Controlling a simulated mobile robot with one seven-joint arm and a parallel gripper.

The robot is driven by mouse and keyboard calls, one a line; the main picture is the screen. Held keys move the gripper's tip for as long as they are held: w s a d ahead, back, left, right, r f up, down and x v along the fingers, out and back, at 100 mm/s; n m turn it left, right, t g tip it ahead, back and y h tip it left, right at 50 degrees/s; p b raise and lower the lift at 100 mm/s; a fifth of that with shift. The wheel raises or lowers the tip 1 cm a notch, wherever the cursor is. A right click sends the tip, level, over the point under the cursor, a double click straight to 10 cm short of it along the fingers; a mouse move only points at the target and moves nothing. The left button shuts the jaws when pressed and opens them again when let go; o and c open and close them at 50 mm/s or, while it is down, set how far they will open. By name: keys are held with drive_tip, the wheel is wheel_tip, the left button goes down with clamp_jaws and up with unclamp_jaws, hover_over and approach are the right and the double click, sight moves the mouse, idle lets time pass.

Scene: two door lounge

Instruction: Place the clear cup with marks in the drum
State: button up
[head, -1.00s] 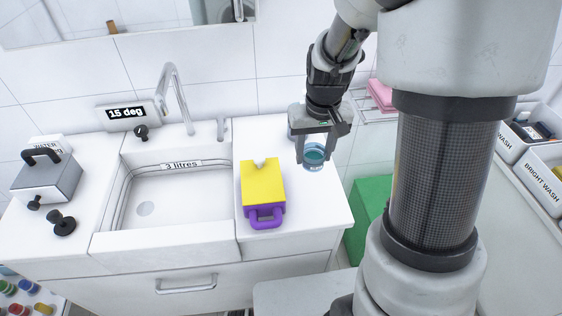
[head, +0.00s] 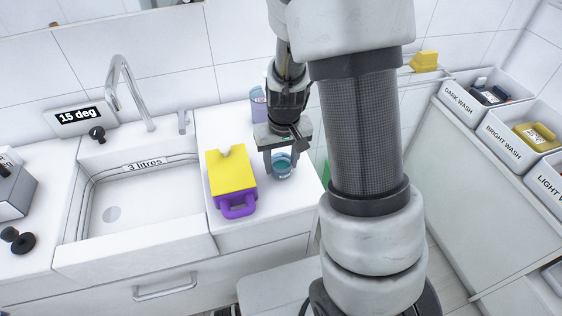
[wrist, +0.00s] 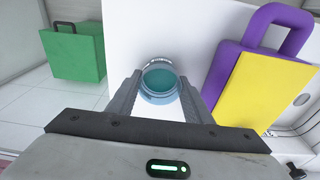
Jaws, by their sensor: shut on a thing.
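My gripper (head: 283,163) is shut on the clear cup (head: 282,171), over the right part of the white counter. The cup is upright and holds teal liquid. In the wrist view my gripper (wrist: 162,90) has one finger on each side of the cup (wrist: 160,98); small markings show near its far side. I cannot tell whether its base touches the counter. The drum is not in view.
The sink (head: 150,205) is left. A green box (wrist: 76,52) is beyond the counter. Labelled wash bins (head: 510,142) line the right.

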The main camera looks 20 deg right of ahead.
drive_tip(key=shift+f, duration=0.15)
drive_tip(key=o, duration=1.1)
